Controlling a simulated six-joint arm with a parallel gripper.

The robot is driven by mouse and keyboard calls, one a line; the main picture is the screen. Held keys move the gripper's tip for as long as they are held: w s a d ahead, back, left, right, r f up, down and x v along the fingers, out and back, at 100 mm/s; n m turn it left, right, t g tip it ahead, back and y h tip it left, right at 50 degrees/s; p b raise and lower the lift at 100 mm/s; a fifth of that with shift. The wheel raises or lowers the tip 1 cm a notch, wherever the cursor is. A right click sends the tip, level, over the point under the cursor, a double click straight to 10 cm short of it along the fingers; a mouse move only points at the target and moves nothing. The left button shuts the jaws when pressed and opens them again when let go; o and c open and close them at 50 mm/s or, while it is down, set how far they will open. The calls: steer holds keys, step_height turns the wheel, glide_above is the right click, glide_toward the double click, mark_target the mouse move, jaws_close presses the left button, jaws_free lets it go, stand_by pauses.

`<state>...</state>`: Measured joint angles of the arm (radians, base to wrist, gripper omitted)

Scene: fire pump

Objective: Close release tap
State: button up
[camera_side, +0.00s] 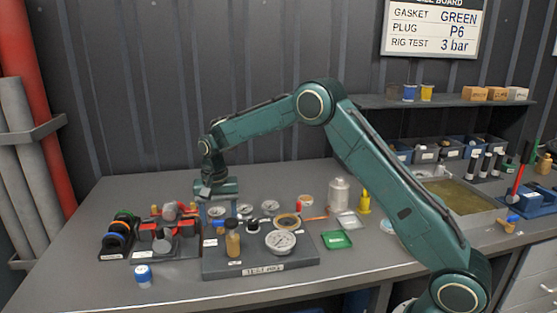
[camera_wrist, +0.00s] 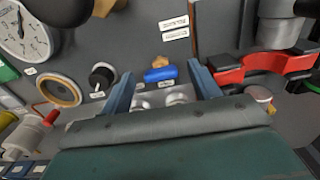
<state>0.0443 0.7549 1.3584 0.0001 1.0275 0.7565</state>
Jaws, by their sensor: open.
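A small tap with a blue handle (camera_wrist: 160,75) and a brass end shows in the wrist view, on the grey test rig base. Its label is too small to read, so I cannot tell for sure that it is the release tap. My gripper (camera_wrist: 162,72) is open, with its two blue fingers to the left and right of the blue handle in the picture. I cannot tell how far above the handle the fingertips are. In the side view my gripper (camera_side: 205,191) is over the back left of the test rig base (camera_side: 225,268), and I cannot make out the tap there.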

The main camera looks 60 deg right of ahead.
mark_target(220, 221)
step_height(220, 221, up, 13)
steer(key=shift+r, duration=0.2)
stand_by(0.4)
stand_by(0.3)
steer(key=s+a+r+n+t, duration=0.15)
steer(key=s+r, duration=0.35)
steer(key=s, duration=0.5)
steer(key=s+r+n+t, duration=0.25)
steer(key=s+r, duration=0.25)
steer(key=s, duration=0.5)
steer(key=s+f+n, duration=0.2)
steer(key=s+f, duration=0.1)
steer(key=s, duration=0.5)
steer(key=s+a+f+n+t, duration=0.1)
steer(key=s+f+n, duration=0.2)
steer(key=s, duration=0.6)
steer(key=shift+s+t, duration=0.3)
